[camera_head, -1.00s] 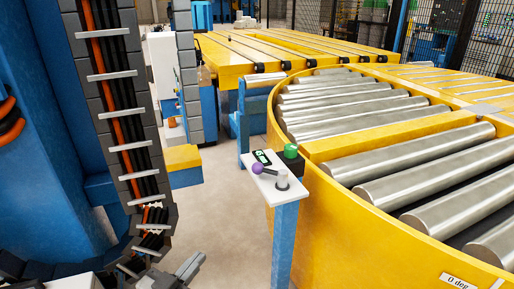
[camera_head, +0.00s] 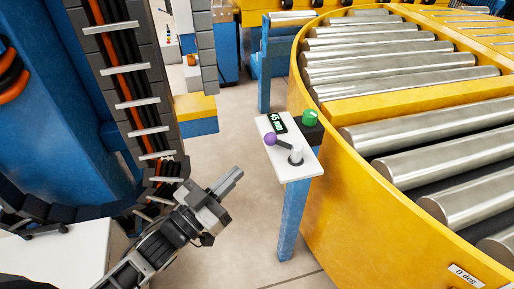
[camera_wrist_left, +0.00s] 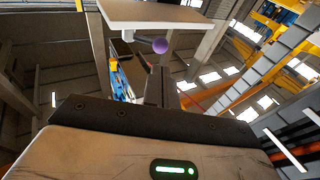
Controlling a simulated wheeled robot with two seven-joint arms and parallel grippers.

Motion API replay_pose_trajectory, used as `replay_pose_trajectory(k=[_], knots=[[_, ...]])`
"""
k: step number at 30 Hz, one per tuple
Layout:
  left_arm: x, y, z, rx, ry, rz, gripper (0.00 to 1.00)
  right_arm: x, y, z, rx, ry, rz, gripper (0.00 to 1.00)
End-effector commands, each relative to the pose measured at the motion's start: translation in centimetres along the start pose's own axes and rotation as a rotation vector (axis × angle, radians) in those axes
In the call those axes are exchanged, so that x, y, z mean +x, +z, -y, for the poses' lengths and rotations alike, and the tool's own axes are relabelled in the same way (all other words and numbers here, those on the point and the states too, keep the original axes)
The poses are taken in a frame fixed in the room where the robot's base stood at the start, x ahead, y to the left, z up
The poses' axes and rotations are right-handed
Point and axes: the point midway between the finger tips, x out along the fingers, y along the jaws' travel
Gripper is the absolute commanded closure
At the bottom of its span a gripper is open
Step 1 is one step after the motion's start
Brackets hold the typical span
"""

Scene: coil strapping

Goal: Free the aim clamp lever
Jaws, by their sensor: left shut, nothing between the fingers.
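The clamp lever has a purple ball knob (camera_head: 270,139) on a short dark arm that runs to a pale round pivot (camera_head: 296,155). It sits on a white panel (camera_head: 291,169) on top of a blue post (camera_head: 291,222). My left gripper (camera_head: 232,179) is shut and empty, left of the panel and apart from the lever. In the left wrist view the purple knob (camera_wrist_left: 160,46) shows just beyond the fingers (camera_wrist_left: 161,88), with the panel (camera_wrist_left: 165,14) above it. My right gripper is not in view.
A small display (camera_head: 277,123) and a green button (camera_head: 309,118) on a dark box are by the panel's far edge. The yellow turntable (camera_head: 350,200) with metal rollers stands close on the right. A cable chain (camera_head: 130,85) hangs on the left. Floor between is clear.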

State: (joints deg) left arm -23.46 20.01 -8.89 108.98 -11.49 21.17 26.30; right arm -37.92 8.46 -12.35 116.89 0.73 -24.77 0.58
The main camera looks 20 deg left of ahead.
Motion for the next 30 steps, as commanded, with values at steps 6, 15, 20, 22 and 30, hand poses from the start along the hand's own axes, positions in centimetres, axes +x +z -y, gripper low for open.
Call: replay_pose_trajectory(k=[6, 15, 20, 22, 30], knots=[[4.7, -0.2, 0.0, 0.0, 0.0, -0.002, 1.0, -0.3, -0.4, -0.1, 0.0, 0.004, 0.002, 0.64], [7.8, 0.0, 0.0, 0.0, -0.001, 0.002, 1.0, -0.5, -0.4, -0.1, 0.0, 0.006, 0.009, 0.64], [8.1, 0.0, 0.0, 0.0, -0.001, 0.002, 1.0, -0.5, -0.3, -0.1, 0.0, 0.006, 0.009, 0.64], [8.0, 0.0, 0.0, 0.0, -0.001, 0.002, 1.0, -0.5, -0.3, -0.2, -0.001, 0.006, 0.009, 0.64], [8.2, 0.1, 0.0, 0.0, 0.011, 0.001, 1.0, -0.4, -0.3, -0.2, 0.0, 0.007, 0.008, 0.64]])
